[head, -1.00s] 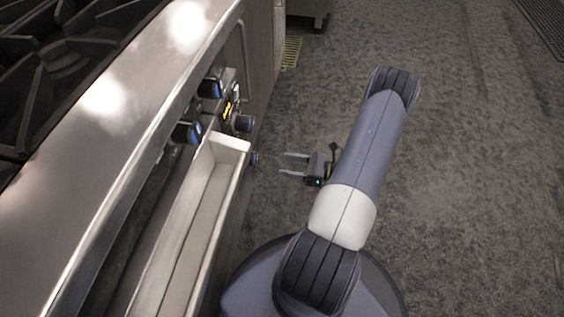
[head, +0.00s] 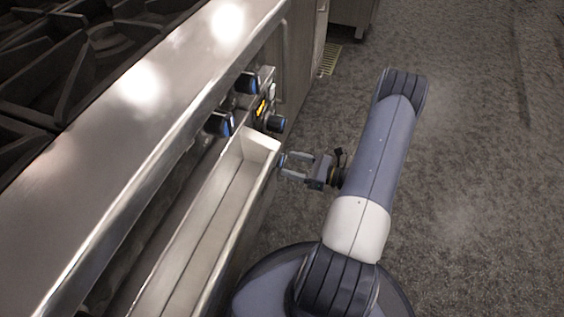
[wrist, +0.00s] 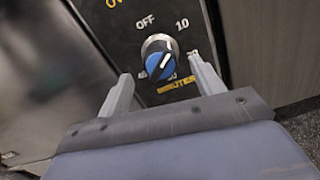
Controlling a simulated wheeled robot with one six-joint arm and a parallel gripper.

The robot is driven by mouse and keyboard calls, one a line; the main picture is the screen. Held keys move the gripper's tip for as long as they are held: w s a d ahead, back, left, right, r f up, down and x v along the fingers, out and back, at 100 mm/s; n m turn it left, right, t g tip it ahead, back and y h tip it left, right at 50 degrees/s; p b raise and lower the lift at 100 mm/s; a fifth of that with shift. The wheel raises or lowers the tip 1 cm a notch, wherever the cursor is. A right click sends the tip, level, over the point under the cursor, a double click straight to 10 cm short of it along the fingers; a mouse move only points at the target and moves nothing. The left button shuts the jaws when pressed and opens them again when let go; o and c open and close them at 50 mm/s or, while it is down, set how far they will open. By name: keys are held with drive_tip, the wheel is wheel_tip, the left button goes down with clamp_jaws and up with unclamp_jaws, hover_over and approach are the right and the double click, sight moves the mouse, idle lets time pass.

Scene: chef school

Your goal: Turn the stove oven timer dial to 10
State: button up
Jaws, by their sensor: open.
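The timer dial (wrist: 160,58) is a round knob with a blue face and a pale pointer line, on a dark panel marked OFF, 10, 40 and MINUTES. Its pointer line slants from lower left to upper right; I cannot tell exactly which mark it reads. My gripper (wrist: 160,72) is open, with one finger on each side just below the dial. I cannot tell whether either finger touches it.
An open drawer or tray (head: 213,215) juts from the stove front, left of my gripper. The stove top (head: 130,90) fills the left. Grey floor (head: 460,180) is clear at right.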

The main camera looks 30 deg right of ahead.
sight(282, 161)
drive_tip(key=shift+b+x, duration=0.3)
drive_tip(key=shift+x, duration=1.9)
drive_tip(key=shift+c, duration=0.4)
drive_tip(key=c, duration=0.9)
drive_tip(key=shift+m, duration=0.7)
drive_tip(key=o, duration=1)
drive_tip(key=shift+d, duration=0.1)
drive_tip(key=p+v, duration=0.2)
drive_tip(key=v, duration=0.8)
drive_tip(key=shift+s+d, duration=0.2)
drive_tip(key=shift+s, duration=0.1)
